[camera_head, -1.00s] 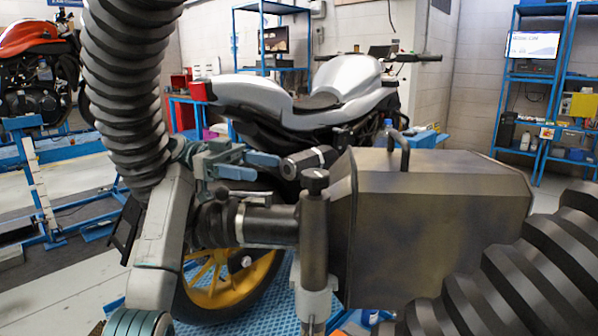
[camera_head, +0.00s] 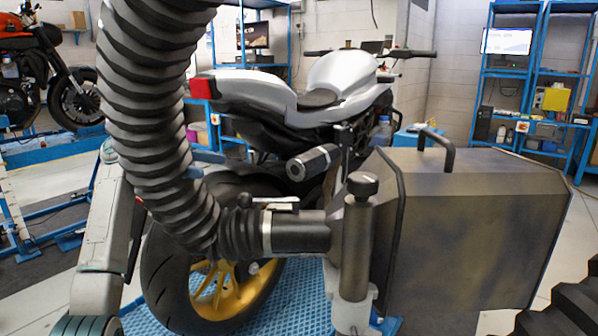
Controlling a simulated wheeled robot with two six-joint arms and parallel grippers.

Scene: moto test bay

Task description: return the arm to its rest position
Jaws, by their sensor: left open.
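My left arm (camera_head: 103,232) comes in at the lower left, its pale grey link upright beside the ribbed black hose (camera_head: 150,110). My left gripper (camera_head: 208,158) is mostly hidden behind the hose; a blue finger part shows just right of it, in front of the motorcycle's rear. The gripper is open, and I see nothing held in it. The hose hangs from the top and curves down to a dark pipe (camera_head: 300,232) on the side of a large dark metal box (camera_head: 475,230). My right gripper is not in view.
A silver motorcycle (camera_head: 340,80) with a yellow rear wheel (camera_head: 228,298) stands behind the pipe on a blue grid platform (camera_head: 160,318). A ribbed black piece (camera_head: 565,305) fills the lower right corner. Blue shelves (camera_head: 490,95) stand at the back right. Floor shows at left.

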